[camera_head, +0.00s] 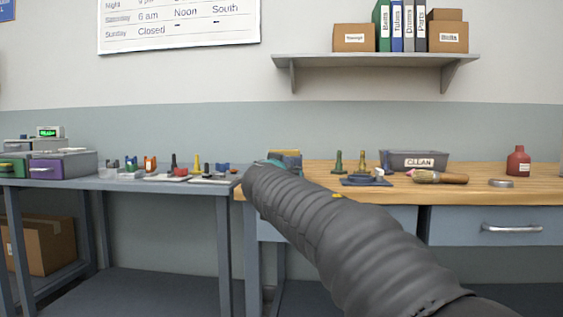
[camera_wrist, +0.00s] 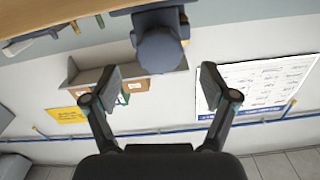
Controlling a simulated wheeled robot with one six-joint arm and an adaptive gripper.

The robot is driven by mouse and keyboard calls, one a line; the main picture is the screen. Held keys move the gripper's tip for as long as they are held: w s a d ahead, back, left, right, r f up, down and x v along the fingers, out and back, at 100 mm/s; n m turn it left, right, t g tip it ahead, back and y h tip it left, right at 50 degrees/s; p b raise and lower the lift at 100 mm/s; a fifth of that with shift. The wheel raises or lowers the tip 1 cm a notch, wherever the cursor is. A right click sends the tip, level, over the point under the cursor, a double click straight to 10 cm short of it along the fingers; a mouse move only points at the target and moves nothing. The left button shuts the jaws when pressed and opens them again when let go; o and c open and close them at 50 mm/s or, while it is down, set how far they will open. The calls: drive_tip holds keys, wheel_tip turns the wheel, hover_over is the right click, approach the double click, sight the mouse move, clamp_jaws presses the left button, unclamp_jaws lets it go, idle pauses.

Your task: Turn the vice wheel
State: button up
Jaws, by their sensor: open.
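In the wrist view, which looks tilted with the bench at the top, a blue-grey vice (camera_wrist: 150,15) sits at the bench edge. Its rounded blue-grey front part (camera_wrist: 160,52), which seems to be the wheel side, faces the camera; I cannot make out a clear rim. My gripper (camera_wrist: 162,82) is open and empty, its fingers spread on either side below that part, apart from it. In the head view, the vice (camera_head: 292,158) shows only in part behind my arm, at the left end of the wooden bench. My arm hides the wheel and most of my gripper there.
The wooden bench (camera_head: 470,172) carries bottles, a brush (camera_head: 440,177), a grey bin (camera_head: 415,160) and a red bottle (camera_head: 518,161). A grey table (camera_head: 130,183) with small parts stands to the left. A shelf (camera_head: 375,60) hangs above.

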drive_tip(key=shift+w+d+p, duration=0.1)
drive_tip(key=shift+w+p, duration=0.7)
drive_tip(key=shift+w, duration=1.8)
drive_tip(key=c, duration=1.2)
